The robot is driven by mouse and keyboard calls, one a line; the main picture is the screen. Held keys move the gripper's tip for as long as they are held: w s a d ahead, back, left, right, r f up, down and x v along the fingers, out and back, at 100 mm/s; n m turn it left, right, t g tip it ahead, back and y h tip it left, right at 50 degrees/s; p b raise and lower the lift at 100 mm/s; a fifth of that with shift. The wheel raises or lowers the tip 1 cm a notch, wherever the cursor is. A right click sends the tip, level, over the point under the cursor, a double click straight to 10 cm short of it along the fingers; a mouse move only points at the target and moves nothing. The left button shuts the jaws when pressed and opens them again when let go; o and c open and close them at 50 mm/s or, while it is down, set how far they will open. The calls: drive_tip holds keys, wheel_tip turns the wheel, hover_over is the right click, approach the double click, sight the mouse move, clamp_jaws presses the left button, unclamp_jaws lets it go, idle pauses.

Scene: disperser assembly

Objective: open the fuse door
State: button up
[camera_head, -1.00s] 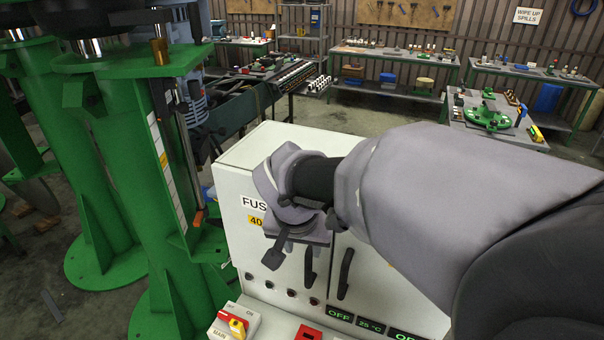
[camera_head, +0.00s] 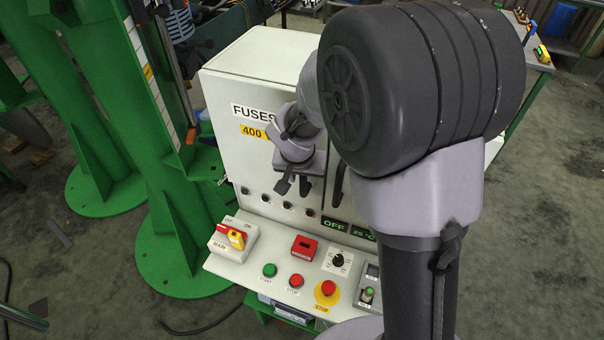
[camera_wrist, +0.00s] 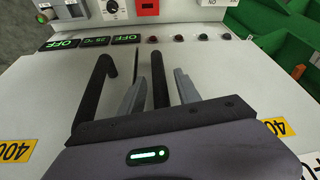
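The fuse door (camera_head: 255,160) is the left door of the white cabinet, marked "FUSES" and "400". It looks shut in the head view. My gripper (camera_head: 294,186) is in front of its right side and hides part of the label and the handle. In the wrist view, which is turned over, the black fuse door handle (camera_wrist: 160,80) stands between the two grey fingers of my gripper (camera_wrist: 159,77). The fingers are apart, with gaps to the handle on both sides. The door face lies just beyond the fingertips.
The second door's black handle (camera_wrist: 95,90) is close beside the left finger in the wrist view. Below the doors is a console with a red-yellow main switch (camera_head: 232,236) and several buttons. A green machine column (camera_head: 165,180) stands left of the cabinet.

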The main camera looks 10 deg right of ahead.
clamp_jaws()
idle(1.4)
